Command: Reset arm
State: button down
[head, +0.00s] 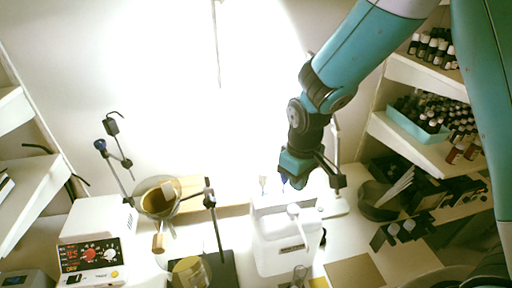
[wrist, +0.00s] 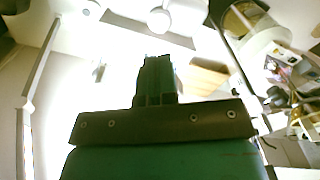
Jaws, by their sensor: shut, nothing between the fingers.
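My teal and black arm reaches down from the upper right in the head view. My gripper (head: 297,180) hangs above the bench, over the back of a white box-shaped device (head: 285,243). In the wrist view my gripper (wrist: 157,62) points up the picture, its teal fingers together with nothing between them. The gap between the gripper and the white device is hard to judge.
Shelves with brown bottles (head: 433,48) and a teal tray (head: 417,127) stand at the right. A white instrument with red digits (head: 95,240) and a clamp stand (head: 218,230) are at the left. The air left of my gripper looks clear.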

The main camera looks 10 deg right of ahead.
jog(key=s+a+r+y+b, duration=0.2)
jog(key=s+b, duration=0.3)
jog(key=s, duration=0.4)
jog(key=s+a+r+n+y+b, duration=0.1)
jog(key=s+a+r+y+b, duration=0.1)
jog(key=s+r+b, duration=0.3)
jog(key=s, duration=0.4)
jog(key=shift+s+a, duration=0.3)
dwell(0.5)
